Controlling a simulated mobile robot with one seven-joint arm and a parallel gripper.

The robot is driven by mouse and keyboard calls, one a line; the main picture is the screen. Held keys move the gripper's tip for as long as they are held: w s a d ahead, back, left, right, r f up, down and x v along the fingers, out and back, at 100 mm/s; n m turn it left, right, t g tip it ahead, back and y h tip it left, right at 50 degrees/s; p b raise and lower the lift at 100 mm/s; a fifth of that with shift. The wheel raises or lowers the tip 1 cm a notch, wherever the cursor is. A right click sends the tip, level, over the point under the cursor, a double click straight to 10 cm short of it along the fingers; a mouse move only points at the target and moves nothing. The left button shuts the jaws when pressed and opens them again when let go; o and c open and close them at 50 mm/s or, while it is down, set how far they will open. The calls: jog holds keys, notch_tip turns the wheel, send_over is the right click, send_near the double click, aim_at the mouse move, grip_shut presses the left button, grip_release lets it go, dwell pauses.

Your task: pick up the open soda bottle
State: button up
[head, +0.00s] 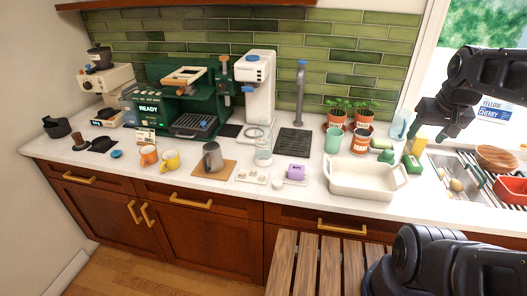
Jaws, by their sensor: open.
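I cannot pick out a bottle that is clearly an open soda bottle. The nearest match is a pale blue, see-through bottle (399,125) standing upright at the back of the counter by the window; its top is too small to read. My gripper (432,131) is open and empty, pointing down just right of this bottle, above the left side of the sink. A yellow and green item (413,152) stands below and left of the gripper.
A white baking dish (364,178) fills the counter front. Potted plants (362,117) and a green cup (333,140) stand behind it. The sink rack at right holds a wooden bowl (497,157) and a red bowl (511,190). A wooden slatted surface (317,262) is in front.

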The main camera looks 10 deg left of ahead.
jog(key=w+a+r+n+g, duration=0.1)
jog(key=w+a+r+n, duration=0.3)
jog(key=w+a+n, duration=0.4)
jog(key=w+a+n+g, duration=0.1)
jog(key=w+a+n, duration=0.3)
jog(key=a, duration=0.4)
jog(key=w+a+n+g, duration=0.1)
jog(key=w+a+n, duration=0.25)
jog(key=a, duration=0.45)
jog(key=w+a+n+g, duration=0.1)
jog(key=w+a+n, duration=0.3)
jog(key=a, duration=0.5)
jog(key=s+a+f+n, duration=0.1)
jog(key=a+f+n, duration=0.1)
jog(key=a+n, duration=0.35)
jog(key=a+f+n, duration=0.2)
jog(key=a+f, duration=0.1)
jog(key=a, duration=0.5)
notch_tip(320, 180, down, 10)
jog(key=shift+s+a+f+g, duration=0.15)
jog(key=shift+s+a+g, duration=0.05)
jog(key=shift+s+g, duration=0.1)
jog(key=shift+c, duration=0.2)
grip_shut()
